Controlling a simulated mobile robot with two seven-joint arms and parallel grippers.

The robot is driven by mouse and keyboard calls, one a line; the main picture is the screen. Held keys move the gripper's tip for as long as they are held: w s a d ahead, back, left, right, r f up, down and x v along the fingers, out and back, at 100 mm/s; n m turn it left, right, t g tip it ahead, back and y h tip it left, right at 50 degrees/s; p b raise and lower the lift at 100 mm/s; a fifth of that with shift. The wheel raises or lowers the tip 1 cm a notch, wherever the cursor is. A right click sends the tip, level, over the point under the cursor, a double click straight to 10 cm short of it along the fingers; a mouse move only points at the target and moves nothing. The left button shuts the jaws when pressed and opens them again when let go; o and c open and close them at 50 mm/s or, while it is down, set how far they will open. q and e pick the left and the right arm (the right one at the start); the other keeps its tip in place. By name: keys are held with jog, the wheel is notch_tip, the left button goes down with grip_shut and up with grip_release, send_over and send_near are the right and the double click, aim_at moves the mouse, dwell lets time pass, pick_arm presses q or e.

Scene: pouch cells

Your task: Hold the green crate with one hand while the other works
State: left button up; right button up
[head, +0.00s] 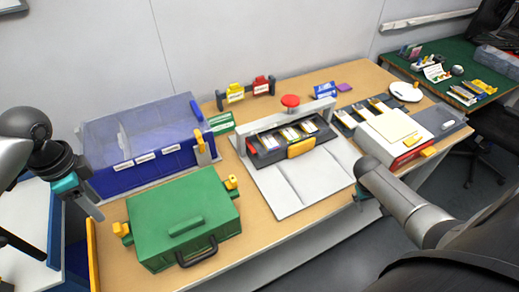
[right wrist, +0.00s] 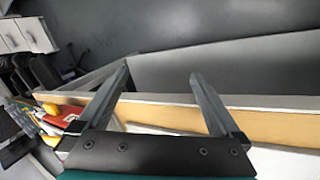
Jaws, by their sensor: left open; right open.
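The green crate (head: 165,209) is on the front left of the wooden table in the head view. Its lid is closed, with a green grip on top, a dark handle in front and yellow clips at both sides. My left gripper (head: 88,202) is open and empty at the left, beside the blue bin and apart from the crate. My right gripper (right wrist: 160,75) is open and empty in the right wrist view, with the table edge beyond its fingers. In the head view its arm largely hides it, near the table's front right edge, well right of the crate.
A blue bin with a clear lid (head: 135,128) stands behind the crate. A grey press station with a red button (head: 290,101) stands mid-table. A white and red device (head: 392,140) is at the right. A green-topped side table (head: 440,55) stands at the far right.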

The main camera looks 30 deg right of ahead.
notch_tip(320, 180, up, 4)
jog(key=w+d, duration=0.2)
jog(key=d, duration=0.1)
jog(key=w+a+n, duration=0.1)
jog(key=w+a, duration=0.1)
jog(key=a, duration=0.1)
jog(key=w+a+r+n+y, duration=0.1)
jog(key=w+a, duration=0.2)
jog(key=a, duration=0.1)
jog(key=w+a+n, duration=0.1)
jog(key=w+a, duration=0.1)
jog(key=a, duration=0.1)
jog(key=shift+w+a+r+n+t+y, duration=0.15)
jog(key=shift+a+r+n+t+y, duration=0.05)
jog(key=shift+n+t+y, duration=0.1)
jog(key=w+a+r+n+y, duration=0.1)
jog(key=w+a+r+n, duration=0.1)
jog(key=w+a+n, duration=0.3)
jog(key=w+a+r+n+y, duration=0.1)
jog(key=w+a+r, duration=0.1)
jog(key=a, duration=0.5)
notch_tip(320, 180, up, 11)
jog(key=n+t+y, duration=0.1)
jog(key=n, duration=1.2)
send_over(232, 188)
jog(key=w, duration=0.1)
jog(key=shift+w+d, duration=0.1)
jog(key=shift+w, duration=0.05)
notch_tip(232, 188, down, 14)
jog(key=shift+d+f, duration=0.1)
